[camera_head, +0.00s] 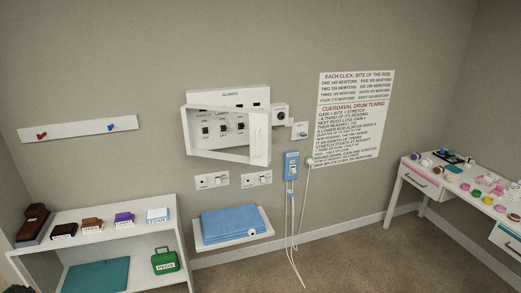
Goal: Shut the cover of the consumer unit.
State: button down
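The consumer unit (228,95) is a white panel on the grey wall, with rows of small dark switches and printed labels. Its cover (187,132) is a white frame with a see-through middle, and a pale upright handle shows near its right side. The cover stands out at an angle from the panel, its outline skewed and reaching past the unit's left and lower edges, so it looks partly open. The switches show through it. I cannot tell for sure which edge is hinged. My gripper is not in view.
Right of the unit are a small dial box (280,115) and a blue device (291,165) with hanging cords. Below are sockets (211,181) and a wall shelf (235,242) with folded blue cloth. A low shelf (160,203) stands left, a cluttered desk (415,172) right. Carpet between is clear.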

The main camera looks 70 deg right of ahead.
aim_at(259, 119)
jog(key=z, duration=0.05)
jog(key=i, duration=0.95)
jog(key=u, duration=0.1)
